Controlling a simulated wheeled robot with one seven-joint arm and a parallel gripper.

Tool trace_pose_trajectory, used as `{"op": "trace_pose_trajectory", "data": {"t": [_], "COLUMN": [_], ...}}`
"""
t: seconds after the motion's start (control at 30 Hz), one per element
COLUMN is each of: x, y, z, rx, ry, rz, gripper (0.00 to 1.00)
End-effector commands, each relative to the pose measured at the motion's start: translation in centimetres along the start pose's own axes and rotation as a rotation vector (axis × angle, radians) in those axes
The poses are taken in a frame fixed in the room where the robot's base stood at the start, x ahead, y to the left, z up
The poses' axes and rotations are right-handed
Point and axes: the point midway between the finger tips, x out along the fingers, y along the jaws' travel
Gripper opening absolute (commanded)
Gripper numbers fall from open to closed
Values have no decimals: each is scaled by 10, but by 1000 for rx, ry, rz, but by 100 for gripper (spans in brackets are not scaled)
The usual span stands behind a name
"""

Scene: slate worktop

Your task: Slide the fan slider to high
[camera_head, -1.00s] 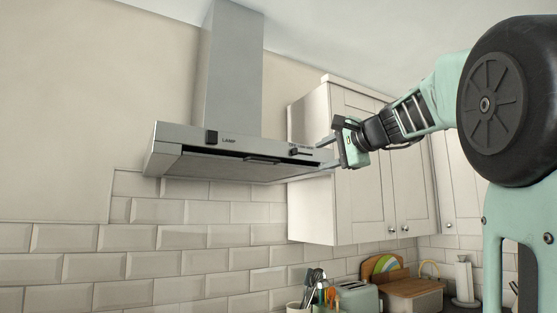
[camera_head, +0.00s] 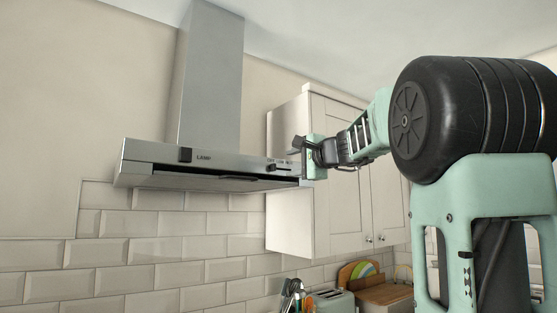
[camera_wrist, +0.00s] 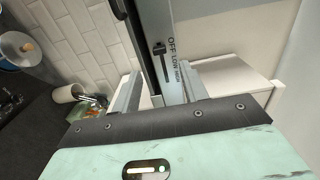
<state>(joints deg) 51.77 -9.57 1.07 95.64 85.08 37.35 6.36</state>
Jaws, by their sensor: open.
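The fan slider is a small dark knob (camera_wrist: 159,48) on a slot in the front panel of the grey range hood (camera_head: 140,150). In the wrist view the knob sits beside the word OFF, with LOW and a partly hidden third label further along the slot toward my gripper. The knob also shows in the head view (camera_head: 278,167) near the hood's right end. My gripper (camera_wrist: 158,85) is open and empty. Its two fingers lie on either side of the panel's lower stretch in the wrist view, apart from the knob. In the head view it is just right of the knob.
A dark lamp control (camera_head: 185,155) sits at the panel's left. A white wall cabinet (camera_head: 290,190) stands close behind and right of my gripper. Below are a toaster (camera_head: 333,302), a utensil holder and a wooden box (camera_head: 385,293).

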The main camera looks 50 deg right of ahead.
Motion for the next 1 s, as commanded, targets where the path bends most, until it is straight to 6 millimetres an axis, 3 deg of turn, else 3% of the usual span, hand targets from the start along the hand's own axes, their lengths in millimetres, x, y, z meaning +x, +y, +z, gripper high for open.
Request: {"op": "trace_pose_trajectory", "data": {"t": [0.2, 0.4, 0.8, 0.97, 1.0], "x": [44, 68, 75, 75, 75], "y": [-2, -1, 0, 0, 0], "z": [0, 0, 0, 0, 0], "rx": [4, 3, 1, 1, 1], "ry": [-1, -1, -1, -1, -1], "rz": [3, 1, 0, 1, 1], "gripper": [44, 44, 44, 2, 0]}}
